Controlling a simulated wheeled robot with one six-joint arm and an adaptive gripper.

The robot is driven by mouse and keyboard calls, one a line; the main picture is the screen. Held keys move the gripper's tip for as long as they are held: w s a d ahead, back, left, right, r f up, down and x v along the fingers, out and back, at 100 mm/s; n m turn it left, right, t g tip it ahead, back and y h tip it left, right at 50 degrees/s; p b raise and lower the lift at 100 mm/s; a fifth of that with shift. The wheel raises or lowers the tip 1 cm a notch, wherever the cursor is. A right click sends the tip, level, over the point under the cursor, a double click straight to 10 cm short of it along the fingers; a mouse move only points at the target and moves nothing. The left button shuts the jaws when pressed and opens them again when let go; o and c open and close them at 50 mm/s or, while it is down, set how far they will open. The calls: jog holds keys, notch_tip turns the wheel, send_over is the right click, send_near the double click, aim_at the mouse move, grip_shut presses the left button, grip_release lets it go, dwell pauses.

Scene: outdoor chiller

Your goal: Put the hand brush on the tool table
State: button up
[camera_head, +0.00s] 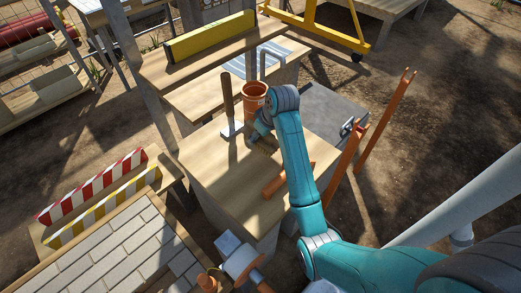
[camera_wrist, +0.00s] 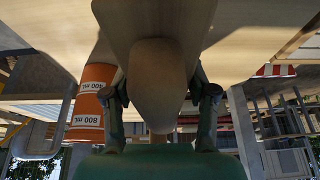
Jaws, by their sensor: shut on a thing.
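My gripper (camera_wrist: 160,100) is shut on the hand brush (camera_wrist: 158,80), whose pale wooden body and rounded end fill the middle of the wrist view. In the head view my gripper (camera_head: 255,135) is low over the wooden table (camera_head: 215,185), partly hidden by my arm. A brownish part of the brush (camera_head: 267,146) shows just beside it. I cannot tell whether the brush touches the tabletop. A hammer (camera_head: 228,105) stands head-down on the table to the left of my gripper.
An orange measuring cup (camera_head: 255,97) stands close behind my gripper, also near it in the wrist view (camera_wrist: 90,100). An orange tube-like piece (camera_head: 287,180) lies at the table's right. A raised wooden shelf (camera_head: 205,90) is behind. The tabletop's front left is clear.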

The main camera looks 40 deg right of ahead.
jog(key=shift+f, duration=3.1)
jog(key=shift+f, duration=0.1)
jog(key=o, duration=1.2)
